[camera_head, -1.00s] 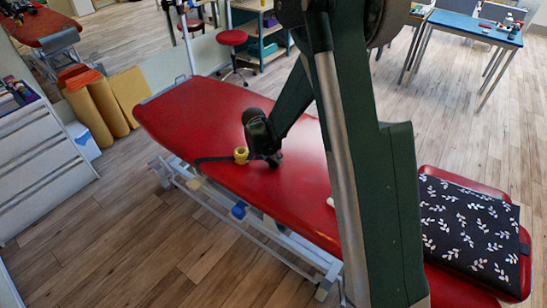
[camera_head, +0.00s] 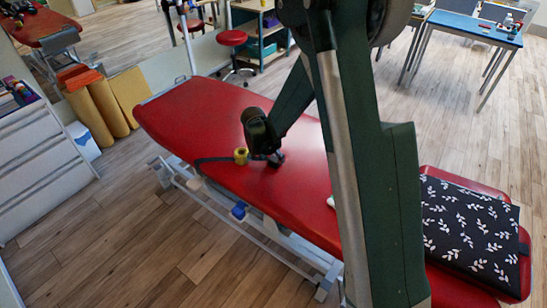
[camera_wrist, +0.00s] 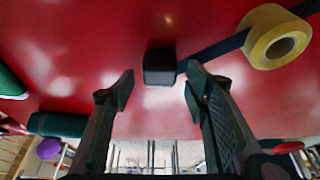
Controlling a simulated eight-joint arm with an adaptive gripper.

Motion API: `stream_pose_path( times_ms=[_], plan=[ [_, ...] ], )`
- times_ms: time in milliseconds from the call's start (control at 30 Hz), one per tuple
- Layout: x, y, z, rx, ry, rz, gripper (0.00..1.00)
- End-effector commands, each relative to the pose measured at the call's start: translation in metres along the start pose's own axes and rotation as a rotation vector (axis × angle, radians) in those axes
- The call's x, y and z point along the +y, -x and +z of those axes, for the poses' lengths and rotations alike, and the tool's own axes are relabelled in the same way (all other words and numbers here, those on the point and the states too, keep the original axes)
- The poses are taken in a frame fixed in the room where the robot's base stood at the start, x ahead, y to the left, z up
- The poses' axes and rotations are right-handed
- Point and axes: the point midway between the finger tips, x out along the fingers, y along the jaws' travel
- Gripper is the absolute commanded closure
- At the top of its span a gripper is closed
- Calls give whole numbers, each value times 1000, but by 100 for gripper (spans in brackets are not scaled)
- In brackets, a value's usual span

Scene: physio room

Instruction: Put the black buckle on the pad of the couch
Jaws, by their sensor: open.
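The black buckle (camera_wrist: 159,67) is a small dark block at the end of a dark strap. It rests against the red pad of the couch (camera_head: 205,120), which also fills much of the wrist view (camera_wrist: 90,55). My gripper (camera_wrist: 160,84) is open, its fingertips on either side of and just short of the buckle, with nothing between them. In the head view my gripper (camera_head: 268,156) is low over the middle of the pad, and I cannot make out the buckle clearly there.
A yellow roll (camera_head: 241,156) lies beside my gripper on the dark strap (camera_head: 212,159); it also shows in the wrist view (camera_wrist: 274,38). A black leaf-patterned cushion (camera_head: 470,235) lies at the couch's right end. My arm hides part of the pad. The pad's left end is clear.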

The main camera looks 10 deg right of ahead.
Motion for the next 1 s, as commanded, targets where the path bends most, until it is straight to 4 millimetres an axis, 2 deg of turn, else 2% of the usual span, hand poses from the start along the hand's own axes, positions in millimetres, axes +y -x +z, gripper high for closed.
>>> stream_pose_path(
  times_ms=[700, 1000],
  plan=[
    [0, 92, 0, 0, 1, 0, 54],
    [0, 111, 0, 0, 0, 0, 54]
  ],
)
